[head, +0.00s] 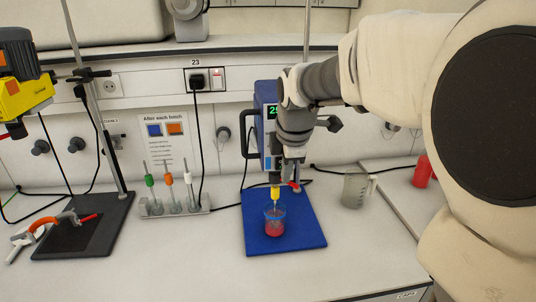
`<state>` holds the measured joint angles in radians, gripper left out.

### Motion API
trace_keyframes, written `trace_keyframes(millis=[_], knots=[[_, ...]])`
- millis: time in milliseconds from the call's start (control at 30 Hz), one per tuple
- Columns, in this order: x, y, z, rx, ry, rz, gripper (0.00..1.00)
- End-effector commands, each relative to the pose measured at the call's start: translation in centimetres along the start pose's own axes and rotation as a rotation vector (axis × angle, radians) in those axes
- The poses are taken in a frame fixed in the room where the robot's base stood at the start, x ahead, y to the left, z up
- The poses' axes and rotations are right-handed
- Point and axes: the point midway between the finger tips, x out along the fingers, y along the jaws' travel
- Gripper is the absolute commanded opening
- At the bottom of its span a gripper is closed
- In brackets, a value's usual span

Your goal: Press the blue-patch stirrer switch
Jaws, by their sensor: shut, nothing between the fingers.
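The stirrer (259,108) is a blue and grey upright unit with a green lit display, behind a blue base plate (256,236). My arm's wrist covers much of its front. A yellow piece (275,192) hangs below it over a clear beaker (274,228) of red liquid. My gripper (293,178) is shut and empty, pointing down in front of the stirrer's lower part, just right of the yellow piece. I cannot tell whether it touches anything. I cannot make out a blue-patch switch on the stirrer; it may be hidden behind my wrist.
A wall panel (204,80) marked 23 holds a plug and a rocker switch. A notice (163,152) shows blue and orange patches. A rack (176,208) holds several coloured-top rods. A yellow-black unit (25,98) stands left. A jug (355,189) stands right. Front bench is clear.

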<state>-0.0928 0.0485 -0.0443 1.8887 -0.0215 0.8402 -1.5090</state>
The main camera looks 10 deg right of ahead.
Motion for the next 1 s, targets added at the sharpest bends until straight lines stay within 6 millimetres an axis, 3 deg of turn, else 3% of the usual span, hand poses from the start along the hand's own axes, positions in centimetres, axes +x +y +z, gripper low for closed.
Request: trace_keyframes(millis=[33,200,400,1000], knots=[[-1.7,-0.1,0.0,0.001,0.001,0.013,0.00],[-5.5,-0.9,0.0,0.000,0.000,0.012,0.00],[-8.2,-1.6,0.1,0.000,0.000,0.009,0.00],[-9.3,-2.5,0.2,0.055,0.001,0.011,0.00]])
